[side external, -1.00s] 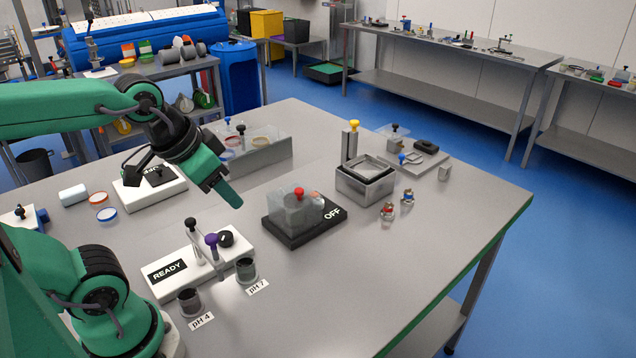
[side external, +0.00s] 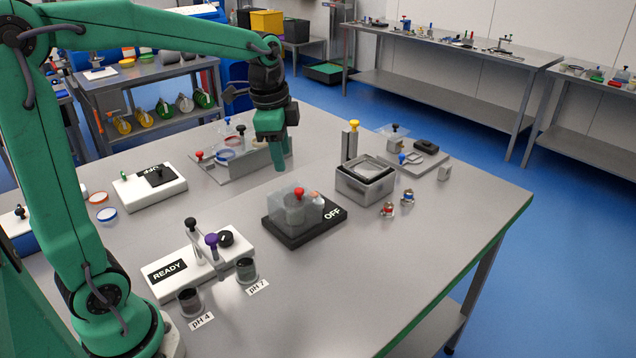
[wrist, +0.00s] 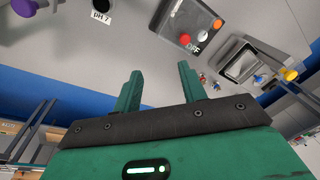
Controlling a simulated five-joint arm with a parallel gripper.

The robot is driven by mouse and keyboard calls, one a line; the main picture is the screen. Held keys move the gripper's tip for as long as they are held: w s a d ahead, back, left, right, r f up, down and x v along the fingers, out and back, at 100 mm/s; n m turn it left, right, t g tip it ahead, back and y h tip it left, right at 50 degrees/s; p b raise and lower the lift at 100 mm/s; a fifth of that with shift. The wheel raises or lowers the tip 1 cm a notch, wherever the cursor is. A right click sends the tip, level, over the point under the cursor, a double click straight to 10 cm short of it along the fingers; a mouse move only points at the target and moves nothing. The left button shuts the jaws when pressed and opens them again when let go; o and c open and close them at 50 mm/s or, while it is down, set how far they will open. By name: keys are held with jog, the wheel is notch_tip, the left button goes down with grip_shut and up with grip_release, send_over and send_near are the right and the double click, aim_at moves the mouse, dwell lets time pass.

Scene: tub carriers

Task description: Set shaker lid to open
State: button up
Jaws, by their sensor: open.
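The shaker (side external: 331,221) is a black base marked OFF on the table's middle. Its clear lid (side external: 283,203) with a red knob (side external: 299,191) sits down over the base, covering a vessel inside. An orange-topped item stands beside the vessel. My gripper (side external: 284,164) points down behind the shaker, above the table and clear of the lid. In the wrist view my gripper (wrist: 159,72) shows two separated green fingers with nothing between them.
A grey tray rack (side external: 240,170) stands behind and left. Right of the shaker is a metal box (side external: 366,194) with a yellow-knobbed post (side external: 351,142). The table's front right is clear.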

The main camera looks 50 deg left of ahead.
aim_at(299, 189)
jog(key=w+a+f+m, duration=0.1)
jog(key=w, duration=0.1)
jog(key=w+a+f+m+g, duration=0.1)
jog(key=w+f, duration=0.1)
jog(key=w+a+f+m, duration=0.1)
jog(key=w+f+m, duration=0.1)
jog(key=shift+w+a+g, duration=0.15)
jog(key=shift+w+g, duration=0.2)
jog(key=shift+g, duration=0.05)
jog(key=shift+f, duration=3.9)
grip_shut()
